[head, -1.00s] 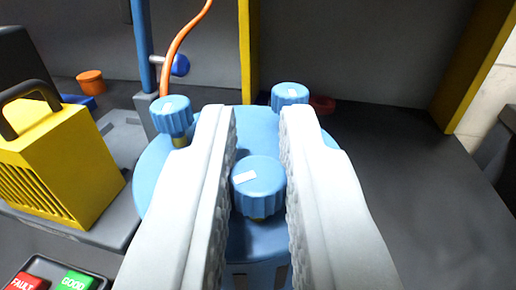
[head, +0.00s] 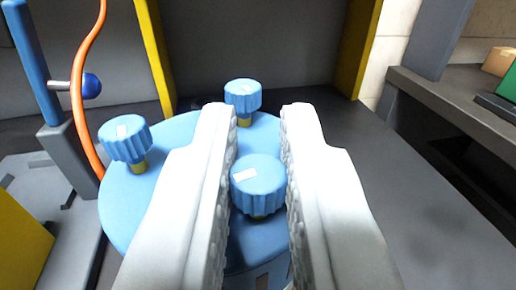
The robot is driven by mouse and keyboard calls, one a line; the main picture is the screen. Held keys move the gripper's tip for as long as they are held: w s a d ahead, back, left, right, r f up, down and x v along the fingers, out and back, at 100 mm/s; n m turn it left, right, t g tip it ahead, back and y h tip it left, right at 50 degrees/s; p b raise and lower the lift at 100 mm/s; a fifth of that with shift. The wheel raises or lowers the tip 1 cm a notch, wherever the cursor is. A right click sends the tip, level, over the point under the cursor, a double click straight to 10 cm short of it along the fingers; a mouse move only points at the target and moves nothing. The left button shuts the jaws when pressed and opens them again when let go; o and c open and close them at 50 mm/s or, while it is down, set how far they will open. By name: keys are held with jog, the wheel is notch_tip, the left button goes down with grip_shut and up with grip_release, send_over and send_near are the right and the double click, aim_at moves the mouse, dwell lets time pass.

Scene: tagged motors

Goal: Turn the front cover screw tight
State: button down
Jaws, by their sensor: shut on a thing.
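The front cover screw (head: 258,180) is a blue ribbed knob with a white mark on top. It stands upright on a brass-coloured stem, nearest me on the round blue motor cover (head: 185,130). My gripper (head: 260,115) is shut on this screw, with one pale finger on its left side and one on its right. Two like screws stand on the cover: one at the left (head: 125,140) and one at the back (head: 243,97), both apart from the fingers. The fingers hide parts of the cover.
An orange cable (head: 83,90) and a blue post (head: 30,60) rise at the left. A yellow box (head: 20,245) sits at the lower left. Yellow uprights (head: 358,45) stand behind. The dark bench right of the cover is clear. A shelf (head: 455,105) is at the far right.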

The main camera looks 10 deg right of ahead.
jog(key=shift+r+m+g+h, duration=0.1)
jog(key=shift+m+g+h, duration=0.7)
jog(key=shift+m+h, duration=0.8)
jog(key=shift+r+m+g+h, duration=0.1)
jog(key=shift+m+g+h, duration=0.8)
jog(key=shift+h, duration=1.2)
jog(key=shift+m+g+h, duration=0.3)
jog(key=shift+m+h, duration=0.2)
jog(key=shift+m, duration=0.1)
jog(key=m+g+h, duration=0.2)
jog(key=g, duration=0.1)
jog(key=shift+w+a+h, duration=0.1)
jog(key=shift+h, duration=0.3)
jog(key=shift+m+g+h, duration=1.1)
jog(key=shift+m+g, duration=0.6)
jog(key=shift+g, duration=0.6)
